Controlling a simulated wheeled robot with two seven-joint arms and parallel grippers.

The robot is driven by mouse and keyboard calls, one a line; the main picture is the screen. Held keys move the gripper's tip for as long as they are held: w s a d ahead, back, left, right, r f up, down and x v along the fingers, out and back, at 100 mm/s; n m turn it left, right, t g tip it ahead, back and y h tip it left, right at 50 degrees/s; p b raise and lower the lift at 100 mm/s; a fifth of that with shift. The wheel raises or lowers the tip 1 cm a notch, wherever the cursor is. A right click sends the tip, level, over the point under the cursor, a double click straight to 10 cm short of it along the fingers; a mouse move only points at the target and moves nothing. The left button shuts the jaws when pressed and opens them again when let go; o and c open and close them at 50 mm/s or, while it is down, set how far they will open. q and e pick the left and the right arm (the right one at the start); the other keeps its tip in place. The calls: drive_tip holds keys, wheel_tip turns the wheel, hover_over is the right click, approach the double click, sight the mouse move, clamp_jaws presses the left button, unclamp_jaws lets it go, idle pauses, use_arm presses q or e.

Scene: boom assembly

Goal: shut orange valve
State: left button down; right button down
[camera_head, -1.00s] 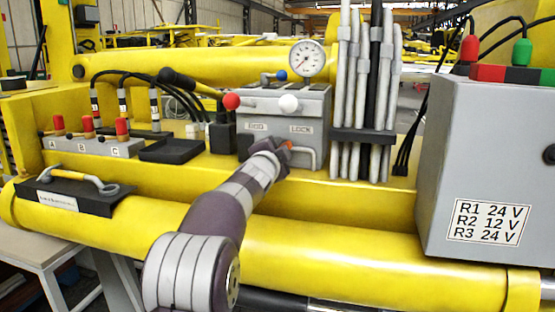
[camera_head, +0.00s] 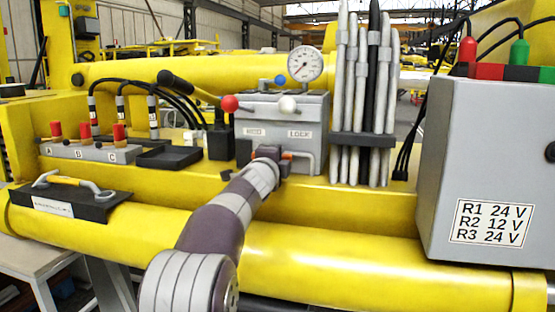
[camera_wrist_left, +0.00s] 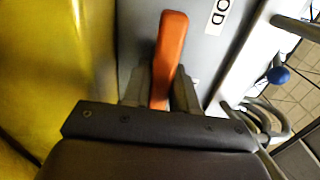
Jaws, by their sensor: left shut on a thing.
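The orange valve handle (camera_wrist_left: 168,50) shows in the left wrist view as a long lever against a grey panel. My left gripper (camera_wrist_left: 160,92) is shut on it, with one finger on each side. In the head view my left gripper (camera_head: 272,156) is at the front of a grey valve box (camera_head: 310,115), below the box's labels. Only a small orange bit of the handle (camera_head: 287,156) shows there, beside the fingers. The handle's lower end is hidden by the gripper. My right gripper is not in view.
Upright grey hoses (camera_head: 345,100) are close on the right, then a large grey cabinet (camera_head: 480,165). A yellow tube (camera_head: 350,265) runs below.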

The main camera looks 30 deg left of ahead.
use_arm(q)
drive_tip(key=shift+f, duration=0.25)
drive_tip(key=c, duration=1)
unclamp_jaws()
drive_tip(key=shift+r, duration=0.15)
drive_tip(key=shift+s+d, duration=0.1)
drive_tip(key=shift+s, duration=0.15)
drive_tip(key=b+v, duration=0.2)
drive_tip(key=v, duration=1)
drive_tip(key=shift+s+b, duration=0.2)
drive_tip(key=shift+b, duration=0.1)
